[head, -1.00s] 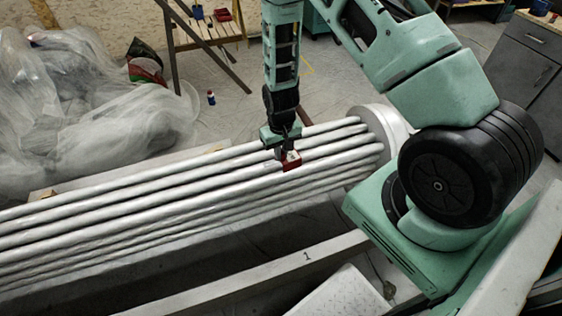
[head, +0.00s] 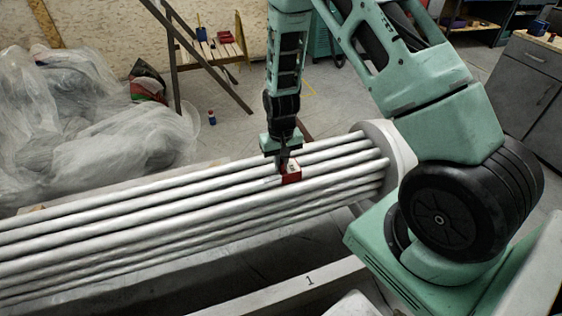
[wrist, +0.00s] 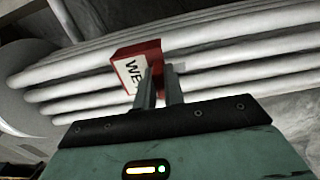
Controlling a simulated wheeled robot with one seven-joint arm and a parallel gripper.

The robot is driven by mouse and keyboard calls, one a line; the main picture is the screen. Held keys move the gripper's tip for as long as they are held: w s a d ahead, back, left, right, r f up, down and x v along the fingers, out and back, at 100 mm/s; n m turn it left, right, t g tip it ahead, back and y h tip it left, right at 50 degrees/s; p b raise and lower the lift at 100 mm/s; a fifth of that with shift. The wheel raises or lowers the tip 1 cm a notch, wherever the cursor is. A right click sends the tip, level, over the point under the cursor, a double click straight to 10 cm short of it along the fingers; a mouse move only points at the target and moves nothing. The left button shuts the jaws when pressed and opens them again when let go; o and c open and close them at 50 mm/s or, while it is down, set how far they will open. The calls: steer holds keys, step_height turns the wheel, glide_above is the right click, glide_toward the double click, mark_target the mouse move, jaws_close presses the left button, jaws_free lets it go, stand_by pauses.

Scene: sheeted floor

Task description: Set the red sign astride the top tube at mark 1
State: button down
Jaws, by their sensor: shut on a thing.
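The red sign (head: 292,173) is a small red piece with a white face; part of its black lettering shows in the wrist view (wrist: 134,70). My gripper (head: 284,165) is shut on it, and in the wrist view the two fingers (wrist: 161,80) stand close together at the sign's edge. The sign is over the bundle of pale grey tubes (head: 130,205), near their right end. I cannot tell whether it touches a tube or straddles one. The mark 1 (head: 310,281) is a black numeral on the pale beam (head: 265,300) in front of the tubes.
A round end plate (head: 398,152) closes the tubes at the right. Plastic sheeting (head: 70,130) is heaped at the left. A wooden stand (head: 210,50) and a small bottle (head: 212,117) are behind. A grey cabinet (head: 525,80) stands at the far right.

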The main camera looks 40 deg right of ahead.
mark_target(281, 190)
steer(key=shift+f+b, duration=2.9)
steer(key=shift+f, duration=1.7)
steer(key=c, duration=1.4)
jaws_free()
step_height(281, 190, up, 17)
steer(key=p, duration=0.2)
steer(key=shift+r+p, duration=0.2)
steer(key=shift+p, duration=0.2)
